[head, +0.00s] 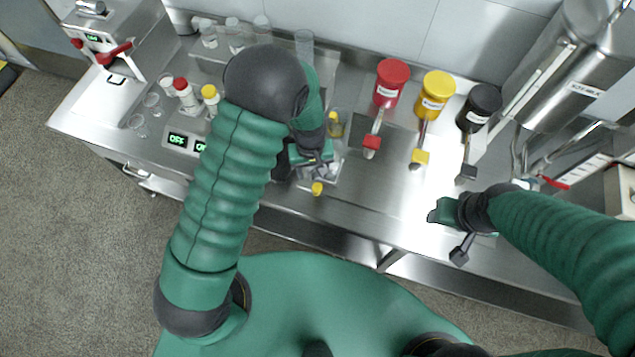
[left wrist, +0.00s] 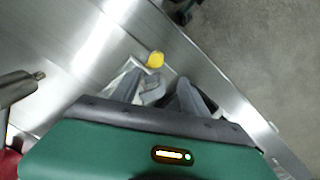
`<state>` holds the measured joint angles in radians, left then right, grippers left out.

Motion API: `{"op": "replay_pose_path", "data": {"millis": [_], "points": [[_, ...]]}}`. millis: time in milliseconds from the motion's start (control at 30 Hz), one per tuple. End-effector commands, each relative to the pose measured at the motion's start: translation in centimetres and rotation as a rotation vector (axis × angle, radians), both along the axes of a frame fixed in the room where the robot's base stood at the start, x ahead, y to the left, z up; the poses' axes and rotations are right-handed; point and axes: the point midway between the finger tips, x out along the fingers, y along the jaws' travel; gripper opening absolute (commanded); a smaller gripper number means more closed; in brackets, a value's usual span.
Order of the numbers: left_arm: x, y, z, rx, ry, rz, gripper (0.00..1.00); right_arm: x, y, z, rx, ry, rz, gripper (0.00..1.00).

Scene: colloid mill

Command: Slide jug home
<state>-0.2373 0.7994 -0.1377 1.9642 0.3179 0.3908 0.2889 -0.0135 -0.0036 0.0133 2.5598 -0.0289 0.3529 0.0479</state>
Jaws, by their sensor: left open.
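My left gripper (head: 316,160) is low over the steel bench, beside a clear-sided piece with yellow knobs. In the left wrist view its two grey fingers (left wrist: 157,88) stand apart. A pale, curved grey part (left wrist: 152,92) shows between or just beyond them; it may be the jug's handle, but I cannot tell whether it is touched. A yellow knob (head: 317,188) is close in front of the gripper and also shows in the left wrist view (left wrist: 155,60). The jug's full outline is hidden by my arm. My right gripper (head: 447,212) is over the bench at right, its fingers unclear.
Red (head: 391,82), yellow (head: 434,95) and black (head: 479,107) lidded containers stand along the back. A steel vessel (head: 580,75) stands at right. The bench middle (head: 385,195) is clear.

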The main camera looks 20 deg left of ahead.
Motion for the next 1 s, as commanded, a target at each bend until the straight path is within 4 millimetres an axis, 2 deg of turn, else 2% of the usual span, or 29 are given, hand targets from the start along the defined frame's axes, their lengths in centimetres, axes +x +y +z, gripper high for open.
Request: {"op": "replay_pose_path", "data": {"millis": [200,433,567,767,1000], "points": [[-0.2,-1.0,-5.4,0.007,0.002,-0.005,0.52,0.0,-0.6,1.4,0.005,0.001,-0.005,0.52],[-0.1,-1.1,-9.4,0.006,-0.002,-0.004,0.52,0.0,-0.6,2.2,0.005,0.001,-0.005,0.52],[0.0,-0.8,-10.2,0.003,-0.002,-0.005,0.52,0.0,-0.6,2.2,0.005,0.001,-0.005,0.52],[0.1,-0.5,-10.3,0.000,-0.003,-0.004,0.52,0.0,-0.5,2.2,0.005,0.001,-0.004,0.52],[0.0,-0.9,-10.2,0.004,-0.002,-0.005,0.22,0.0,-0.5,2.2,0.005,0.001,-0.004,0.52]]}}
